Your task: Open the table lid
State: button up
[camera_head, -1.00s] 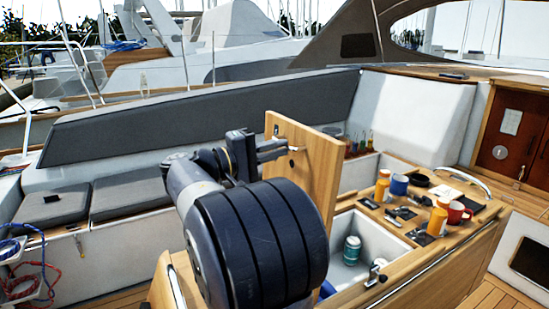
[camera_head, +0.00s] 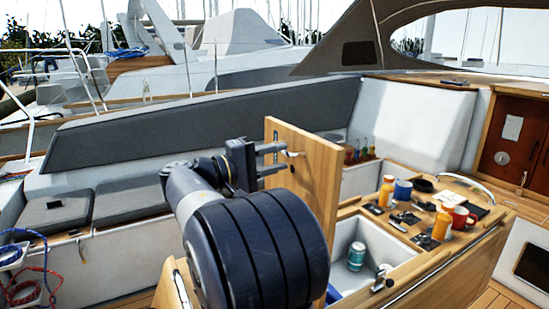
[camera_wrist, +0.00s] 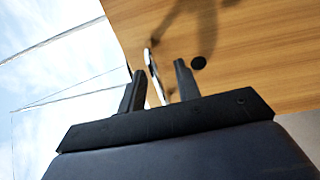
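The wooden table lid (camera_head: 314,176) stands upright at the left end of the table (camera_head: 427,262), with the white compartment (camera_head: 375,240) uncovered beside it. My gripper (camera_head: 284,158) is at the lid's upper left face. In the wrist view, my gripper (camera_wrist: 157,76) has its two dark fingers apart, on either side of a thin metal handle (camera_wrist: 153,70) on the lid (camera_wrist: 240,50). I see gaps between fingers and handle. My arm hides the lid's lower part in the head view.
A teal can (camera_head: 356,256) stands in the compartment. Orange bottles (camera_head: 386,191), a blue mug (camera_head: 403,189) and a red mug (camera_head: 463,217) stand on the tabletop to the right. Grey cushioned seats (camera_head: 120,203) lie behind at left.

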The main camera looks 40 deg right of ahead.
jog(key=b+v, duration=0.2)
jog(key=v, duration=0.8)
jog(key=shift+a, duration=0.4)
